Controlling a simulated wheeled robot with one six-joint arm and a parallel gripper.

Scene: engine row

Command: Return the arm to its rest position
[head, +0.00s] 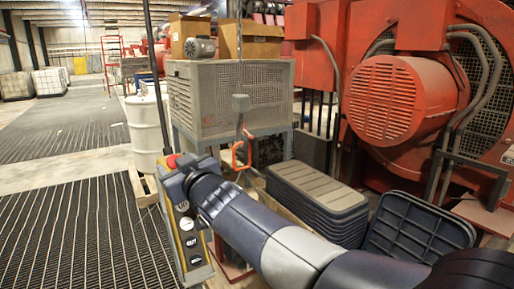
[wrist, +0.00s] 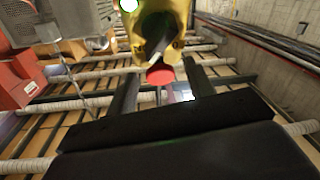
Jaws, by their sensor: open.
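My arm reaches from the lower right to the left in the head view, and my gripper (head: 172,170) is at the top of a yellow pendant control box (head: 192,243). The box hangs upright on a dark cable and has a column of round buttons. A red mushroom button (head: 172,160) shows at its top end. In the wrist view, my gripper (wrist: 160,84) is open, its two dark fingers apart. The red button (wrist: 160,75) and yellow box (wrist: 163,25) appear between and beyond them. I cannot tell whether a finger touches the box.
An orange hook (head: 239,152) hangs beside my wrist. A grey mesh-sided unit (head: 230,98) stands behind, with a white drum (head: 146,130) to its left. Stacked dark lids (head: 315,195) and a big red motor (head: 400,100) are on the right. The floor at left is open.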

